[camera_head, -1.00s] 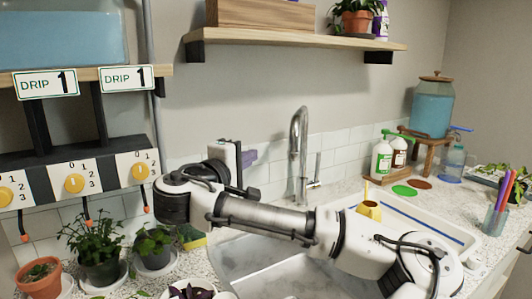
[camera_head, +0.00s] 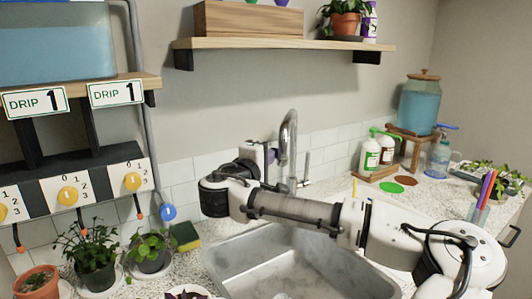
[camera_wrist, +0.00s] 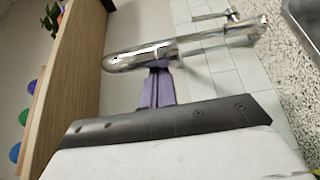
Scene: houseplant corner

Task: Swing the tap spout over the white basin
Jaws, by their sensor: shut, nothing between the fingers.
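The chrome tap (camera_head: 289,135) stands upright behind the sink, its hooked spout curving down on the near side, over the steel basin (camera_head: 250,245). The white basin (camera_head: 400,203) is to the right, mostly hidden by my arm. My gripper (camera_head: 274,155) is shut and empty, at the left of the spout. In the wrist view, the purple fingers of my gripper (camera_wrist: 158,72) end at the chrome spout (camera_wrist: 140,58). They look close to it or touching; I cannot tell which.
A wooden shelf (camera_head: 290,43) hangs above. Soap bottles (camera_head: 371,154) stand behind the white basin on the right, near a blue water dispenser (camera_head: 419,105). Potted plants (camera_head: 92,255), a sponge (camera_head: 185,236) and the drip panel (camera_head: 75,190) are on the left.

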